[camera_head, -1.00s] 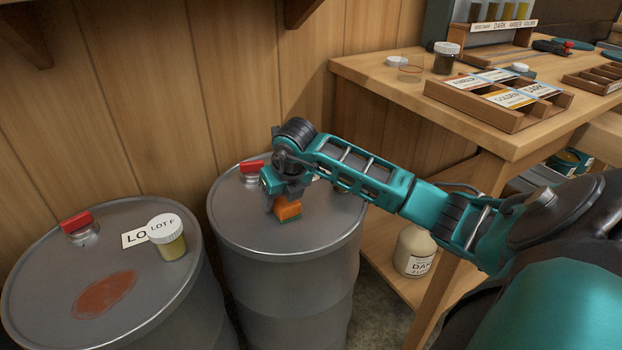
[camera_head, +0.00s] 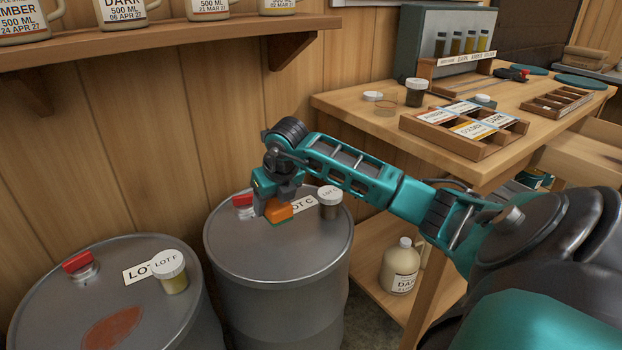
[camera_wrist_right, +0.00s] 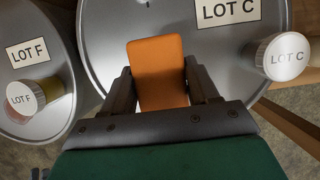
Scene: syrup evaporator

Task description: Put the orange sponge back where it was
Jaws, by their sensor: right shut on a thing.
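The orange sponge (camera_head: 279,210) has a thin green layer on its underside. My right gripper (camera_head: 268,206) is shut on it, over the top of the right-hand grey drum (camera_head: 285,250). In the right wrist view the sponge (camera_wrist_right: 158,70) sits between the two fingers of my right gripper (camera_wrist_right: 162,88). I cannot tell whether the sponge touches the lid or is a little above it. My left gripper is not in view.
The right drum carries a LOT C label, a jar (camera_head: 330,203) and a red cap (camera_head: 243,203). The left drum (camera_head: 55,290) has a LOT F jar (camera_head: 170,272), a red cap (camera_head: 78,262) and a reddish-brown patch (camera_head: 112,327). A wooden bench (camera_head: 370,112) stands at right, a jug (camera_head: 400,268) beneath it.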

